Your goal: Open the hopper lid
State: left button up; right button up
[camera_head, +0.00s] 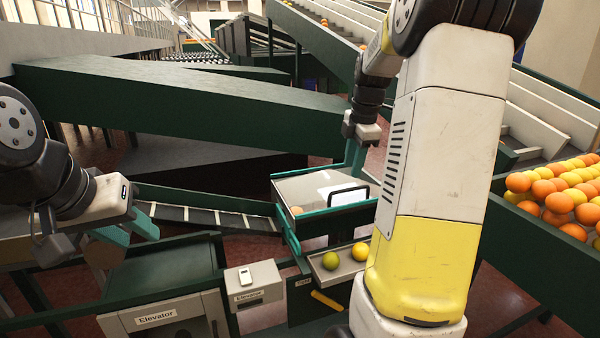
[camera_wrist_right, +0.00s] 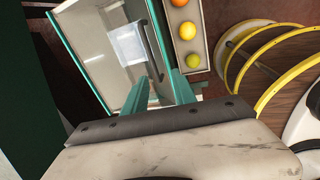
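The hopper lid (camera_head: 300,188) is a see-through panel with teal edges and a dark handle (camera_head: 348,188). It appears to lie shut over the hopper, in the middle of the head view. It fills the upper left of the right wrist view (camera_wrist_right: 92,50), with the handle (camera_wrist_right: 156,48) on its right part. My right gripper (camera_wrist_right: 156,92) has its two teal fingers apart. The lower end of the handle shows between and just beyond the fingertips; I cannot tell whether they touch it. My left gripper (camera_head: 130,228) is open and empty at the left, away from the lid.
A narrow tray (camera_head: 325,273) with a few fruits stands in front of the hopper. A panel marked Elevator (camera_head: 158,318) is at lower left. A crate of oranges and lemons (camera_head: 570,232) is at right. Long green conveyors (camera_head: 190,100) run behind.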

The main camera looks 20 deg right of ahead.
aim_at(345, 191)
jog(key=shift+n, duration=0.4)
jog(key=x, duration=0.3)
jog(key=w+x, duration=0.1)
jog(key=x, duration=0.4)
jog(key=shift+w+f, duration=0.15)
jog(key=shift+w, duration=0.15)
grip_shut()
dwell(0.8)
